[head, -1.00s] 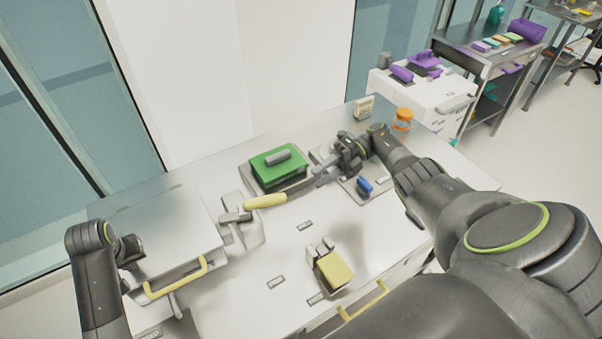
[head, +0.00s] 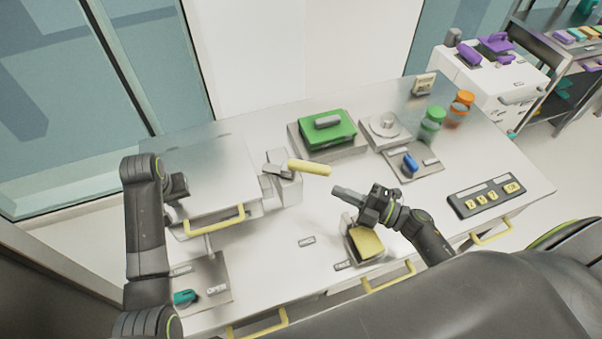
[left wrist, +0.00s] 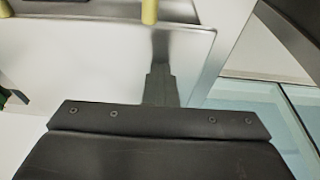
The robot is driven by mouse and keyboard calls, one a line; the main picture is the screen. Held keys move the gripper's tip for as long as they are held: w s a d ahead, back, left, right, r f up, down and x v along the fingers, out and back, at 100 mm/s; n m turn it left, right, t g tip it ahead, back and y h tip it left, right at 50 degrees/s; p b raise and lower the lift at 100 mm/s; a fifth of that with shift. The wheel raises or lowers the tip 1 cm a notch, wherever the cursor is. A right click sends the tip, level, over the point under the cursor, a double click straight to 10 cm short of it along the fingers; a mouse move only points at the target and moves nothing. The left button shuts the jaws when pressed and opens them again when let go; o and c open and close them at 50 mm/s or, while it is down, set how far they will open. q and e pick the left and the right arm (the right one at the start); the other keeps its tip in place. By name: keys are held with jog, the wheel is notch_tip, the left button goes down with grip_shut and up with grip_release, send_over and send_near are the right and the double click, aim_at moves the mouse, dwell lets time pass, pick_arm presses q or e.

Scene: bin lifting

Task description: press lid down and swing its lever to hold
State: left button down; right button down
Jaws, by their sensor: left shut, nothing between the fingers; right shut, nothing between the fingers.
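The metal lid (head: 215,165) lies at the left of the table, with a yellow handle (head: 215,222) along its front. Its surface also shows in the left wrist view (left wrist: 90,60). The lever (head: 310,168) has a yellow grip pointing right from a metal bracket (head: 286,188) beside the lid's right edge. My left gripper (head: 178,188) is shut and empty over the lid's left part. In the left wrist view its fingers (left wrist: 160,88) point at the lid; contact cannot be told. My right gripper (head: 348,193) is shut and empty, in front of and right of the lever grip.
A yellow-topped block (head: 367,243) stands below my right gripper. A green box (head: 327,130) sits behind the lever. A round-topped plate (head: 386,125), a blue-knob panel (head: 411,163), jars (head: 432,125) and a button panel (head: 487,197) are to the right. A teal knob (head: 186,297) is front left.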

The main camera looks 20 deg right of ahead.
aim_at(325, 175)
pick_arm(q)
jog(key=shift+s+a+f, duration=0.15)
jog(key=shift+f, duration=0.05)
pick_arm(e)
jog(key=s+h, duration=0.1)
jog(key=s, duration=0.1)
jog(key=s+t+h, duration=0.1)
jog(key=s+h, duration=0.1)
jog(key=s+d+m+t+h, duration=0.1)
jog(key=s, duration=0.1)
jog(key=shift+r, duration=0.25)
jog(key=shift+s+r+h, duration=0.2)
jog(key=shift+s+h, duration=0.15)
jog(key=shift+h, duration=0.35)
jog(key=x, duration=0.4)
jog(key=d+x, duration=0.1)
jog(key=x, duration=0.2)
jog(key=w+x, duration=0.1)
jog(key=x, duration=0.3)
jog(key=shift+w+d+r, duration=0.2)
jog(key=shift+w+d, duration=0.35)
jog(key=shift+w, duration=0.4)
